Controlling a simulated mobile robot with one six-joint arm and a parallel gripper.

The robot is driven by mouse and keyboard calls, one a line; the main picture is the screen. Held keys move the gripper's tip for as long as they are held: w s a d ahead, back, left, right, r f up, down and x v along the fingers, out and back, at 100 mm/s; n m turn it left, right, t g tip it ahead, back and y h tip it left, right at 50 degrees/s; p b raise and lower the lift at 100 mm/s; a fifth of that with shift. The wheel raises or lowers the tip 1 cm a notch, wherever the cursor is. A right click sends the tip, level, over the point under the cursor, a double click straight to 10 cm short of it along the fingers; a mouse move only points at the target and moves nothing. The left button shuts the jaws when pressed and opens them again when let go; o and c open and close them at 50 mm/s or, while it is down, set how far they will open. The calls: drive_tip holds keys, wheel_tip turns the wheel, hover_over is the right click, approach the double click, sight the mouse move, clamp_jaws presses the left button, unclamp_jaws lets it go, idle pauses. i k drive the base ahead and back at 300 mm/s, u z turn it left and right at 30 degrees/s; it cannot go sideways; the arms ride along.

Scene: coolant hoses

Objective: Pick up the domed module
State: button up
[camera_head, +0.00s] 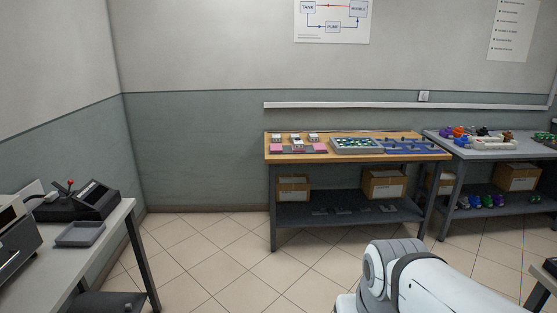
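Several small white modules, one of them in the middle (297,140), stand at the left end of the wooden-topped bench (360,157) across the room. They are too small to tell whether one is domed. Pink pieces (313,150) lie by them. A grey tray (356,145) with small green and pale parts sits mid-bench. My gripper is out of view; only a white and grey link of my arm shows at the bottom right.
A grey bench (470,150) with colourful parts stands to the right. Cardboard boxes (384,184) sit on lower shelves. At left, a table (70,262) holds a dark device with a red knob (84,200) and an empty grey tray (80,233). Tiled floor (200,250) between is clear.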

sight(298, 144)
drive_tip(key=z, duration=0.05)
drive_tip(key=i, duration=4.45)
drive_tip(key=u, duration=0.15)
